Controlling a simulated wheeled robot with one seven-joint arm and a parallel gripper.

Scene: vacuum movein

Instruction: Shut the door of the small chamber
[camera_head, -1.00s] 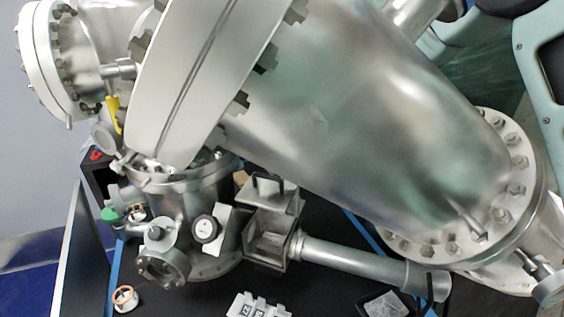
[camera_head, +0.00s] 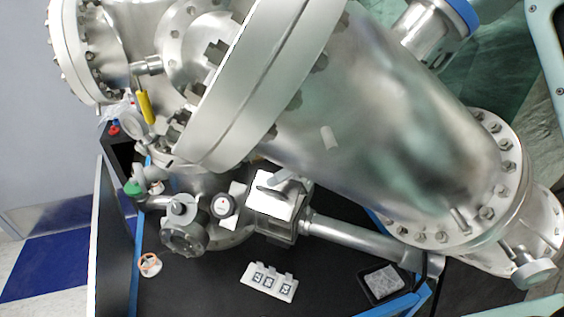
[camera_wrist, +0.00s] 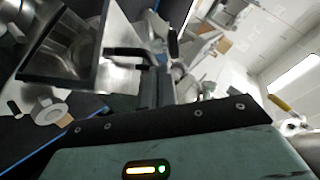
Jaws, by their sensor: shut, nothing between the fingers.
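The small chamber (camera_head: 285,228) is a boxy metal block on the right of the short upright vessel, above the black table, in the head view. A bright plate (camera_head: 268,206) with a dark handle lies across its upper side. In the wrist view the chamber (camera_wrist: 28,72) is at the upper left, and its dark inside shows through an open front. A shiny panel, apparently the door (camera_wrist: 120,30), stands beside the opening, with a black handle (camera_wrist: 130,52) near it. My gripper (camera_wrist: 157,72) is shut and empty, close to the handle; contact cannot be told. I cannot make out the gripper in the head view.
A large steel cylinder (camera_head: 400,130) with bolted flanges hangs over the table behind the chamber. A metal tube (camera_head: 350,235) runs right from the chamber. A white block with printed tags (camera_head: 270,281) and a small tray (camera_head: 383,282) lie on the black table (camera_head: 200,290).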

